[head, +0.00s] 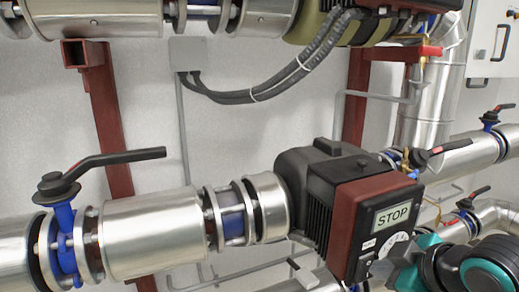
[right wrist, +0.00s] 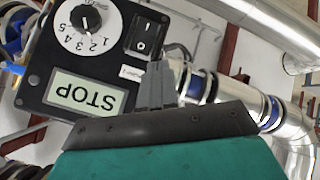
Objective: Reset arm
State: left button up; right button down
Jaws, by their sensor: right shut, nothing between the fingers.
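The pump control box (head: 375,228) has a black face with a lit display reading STOP (head: 392,215). In the right wrist view the box appears upside down, with a dial knob (right wrist: 86,18), a black rocker switch (right wrist: 145,32) and the STOP display (right wrist: 87,96). My left gripper is not in view.
Silver pipes with blue valves run across the scene. A black valve lever (head: 115,160) sticks out at left, and another lever (head: 450,147) is right of the pump. Black hoses (head: 270,90) hang above. A red post (head: 105,115) stands by the wall.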

jog(key=s+f+m+g+h, duration=0.3)
jog(key=s+f+m+g, duration=0.45)
jog(key=s+f, duration=1.25)
jog(key=w+a+f+t+y, duration=0.2)
jog(key=w+a+f+t, duration=0.1)
jog(key=w+f+t, duration=0.4)
jog(key=shift+a+f+t, duration=0.15)
jog(key=shift+a+t, duration=0.2)
jog(key=shift+t, duration=0.8)
dwell(2.6)
